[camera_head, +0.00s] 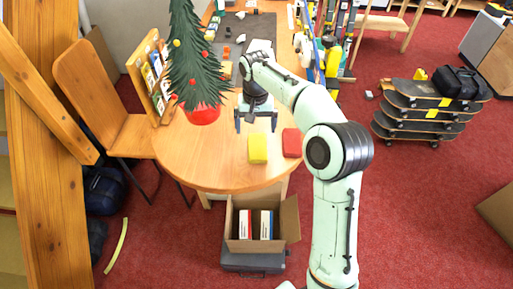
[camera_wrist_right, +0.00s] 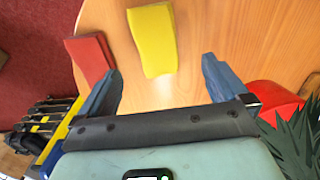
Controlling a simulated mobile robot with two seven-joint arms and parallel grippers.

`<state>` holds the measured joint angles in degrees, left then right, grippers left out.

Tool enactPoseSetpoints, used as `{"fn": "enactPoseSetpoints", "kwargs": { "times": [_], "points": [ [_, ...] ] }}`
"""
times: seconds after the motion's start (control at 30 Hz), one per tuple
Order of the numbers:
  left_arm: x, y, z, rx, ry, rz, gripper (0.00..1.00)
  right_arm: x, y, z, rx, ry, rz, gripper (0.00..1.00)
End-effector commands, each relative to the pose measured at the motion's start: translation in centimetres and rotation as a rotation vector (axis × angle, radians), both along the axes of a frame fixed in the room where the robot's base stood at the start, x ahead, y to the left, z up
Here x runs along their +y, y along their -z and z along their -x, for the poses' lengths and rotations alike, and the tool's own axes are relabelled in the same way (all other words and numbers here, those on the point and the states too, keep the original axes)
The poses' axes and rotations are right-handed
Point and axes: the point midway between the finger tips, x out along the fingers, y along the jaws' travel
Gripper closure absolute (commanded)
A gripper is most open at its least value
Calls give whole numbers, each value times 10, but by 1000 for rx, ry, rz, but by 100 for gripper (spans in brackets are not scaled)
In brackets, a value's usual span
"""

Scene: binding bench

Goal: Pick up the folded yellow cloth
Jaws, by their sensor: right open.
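The folded yellow cloth (camera_head: 258,149) lies on the round wooden table near its front edge. It also shows in the right wrist view (camera_wrist_right: 154,38), beyond the fingertips and roughly between them. A folded red cloth (camera_head: 292,142) lies just right of it in the head view; in the wrist view the red cloth (camera_wrist_right: 90,56) is on the left. My right gripper (camera_head: 256,124) is open and empty above the table, behind the yellow cloth; its two blue-grey fingers (camera_wrist_right: 162,82) are spread wide in the wrist view. My left gripper is not in view.
A small artificial tree in a red pot (camera_head: 202,115) stands left of my right gripper. A wooden rack (camera_head: 150,80) stands at the table's left edge. Bare table (camera_head: 215,165) lies left of the yellow cloth.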

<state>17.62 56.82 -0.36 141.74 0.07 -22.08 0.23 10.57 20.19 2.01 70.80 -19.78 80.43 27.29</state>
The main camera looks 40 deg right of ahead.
Motion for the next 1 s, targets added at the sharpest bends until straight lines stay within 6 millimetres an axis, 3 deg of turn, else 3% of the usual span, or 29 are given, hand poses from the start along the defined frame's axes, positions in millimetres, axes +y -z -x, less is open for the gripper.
{"fn": "enactPoseSetpoints", "kwargs": {
  "times": [0.1, 0.33, 0.6, 0.93, 1.0],
  "points": [
    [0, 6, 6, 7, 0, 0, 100, 0, 20, 1, 3, 0, 0, 0],
    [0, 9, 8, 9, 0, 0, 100, -1, 35, 2, 1, -1, -1, 0],
    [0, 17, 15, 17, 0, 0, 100, -3, 74, 8, 2, 0, -1, 0],
    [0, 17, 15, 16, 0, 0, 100, -3, 79, 7, -2, -1, -1, 0],
    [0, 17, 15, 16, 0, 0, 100, -3, 79, 7, -2, -1, -1, 23]
  ]
}}
